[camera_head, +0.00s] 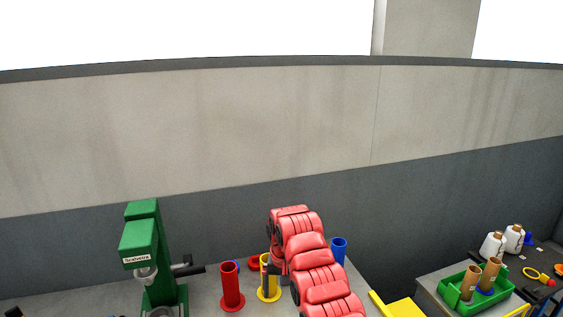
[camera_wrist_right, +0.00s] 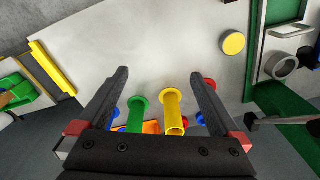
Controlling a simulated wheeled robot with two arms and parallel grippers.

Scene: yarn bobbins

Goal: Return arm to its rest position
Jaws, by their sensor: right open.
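My left gripper is not in view.
A red holder (camera_head: 231,287) and a blue holder (camera_head: 338,250) flank the arm. A green machine (camera_head: 150,250) stands left. A green crate (camera_head: 451,297) with brown tubes (camera_head: 469,280) sits right, near white yarn cones (camera_head: 493,245). The space above the bench is clear up to the wall.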

